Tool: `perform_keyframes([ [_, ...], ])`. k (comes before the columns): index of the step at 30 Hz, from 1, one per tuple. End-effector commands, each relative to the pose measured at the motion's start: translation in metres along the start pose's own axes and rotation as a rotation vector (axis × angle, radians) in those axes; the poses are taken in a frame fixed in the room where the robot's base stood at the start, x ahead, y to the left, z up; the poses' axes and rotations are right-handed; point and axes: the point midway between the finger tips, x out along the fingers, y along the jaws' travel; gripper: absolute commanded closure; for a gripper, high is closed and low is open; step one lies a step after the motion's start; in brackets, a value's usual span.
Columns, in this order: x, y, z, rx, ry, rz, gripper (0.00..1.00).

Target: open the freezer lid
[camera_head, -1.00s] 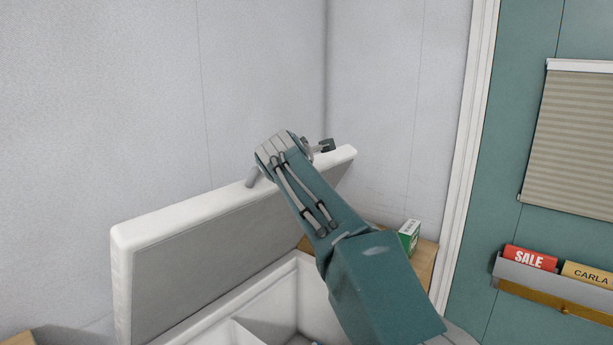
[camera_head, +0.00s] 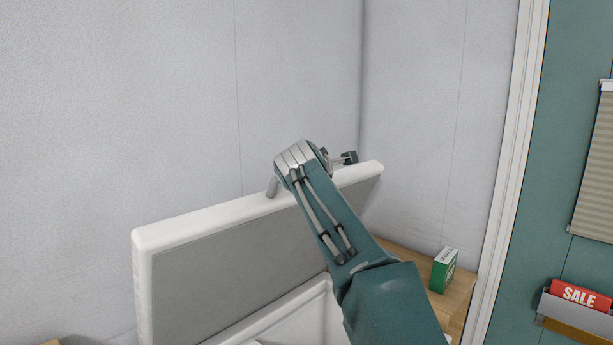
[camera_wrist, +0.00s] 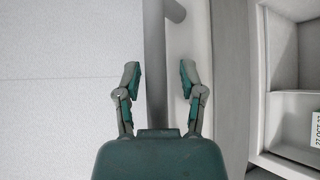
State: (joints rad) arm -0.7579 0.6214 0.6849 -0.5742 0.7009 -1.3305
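The white freezer lid (camera_head: 190,228) stands raised, steeply tilted up with its grey inner face toward me in the head view. Its grey bar handle (camera_head: 272,187) shows at the lid's top edge, partly behind my arm. In the wrist view the handle (camera_wrist: 155,60) runs between the two fingers of my gripper (camera_wrist: 158,80). The fingers are apart, with gaps on both sides of the bar. In the head view my gripper (camera_head: 348,158) is mostly hidden behind my arm, at the lid's top edge. The freezer body (camera_head: 300,318) is open below.
The wrist view shows the freezer's inner compartments (camera_wrist: 295,75) at the right. A green and white box (camera_head: 444,270) stands on a wooden surface (camera_head: 458,300) right of the freezer. Grey walls (camera_head: 130,100) rise close behind the lid. A red SALE card (camera_head: 578,294) sits in a wall holder.

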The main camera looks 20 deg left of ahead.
Motion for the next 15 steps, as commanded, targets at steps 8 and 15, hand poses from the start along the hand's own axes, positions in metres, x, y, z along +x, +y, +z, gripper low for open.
perform_keyframes([
  [8, 0.0005, -0.0004, -0.0002, -0.001, 0.000, -0.001, 0.40],
  [15, -0.0079, 0.0006, -0.0002, 0.000, 0.001, 0.000, 0.40],
])
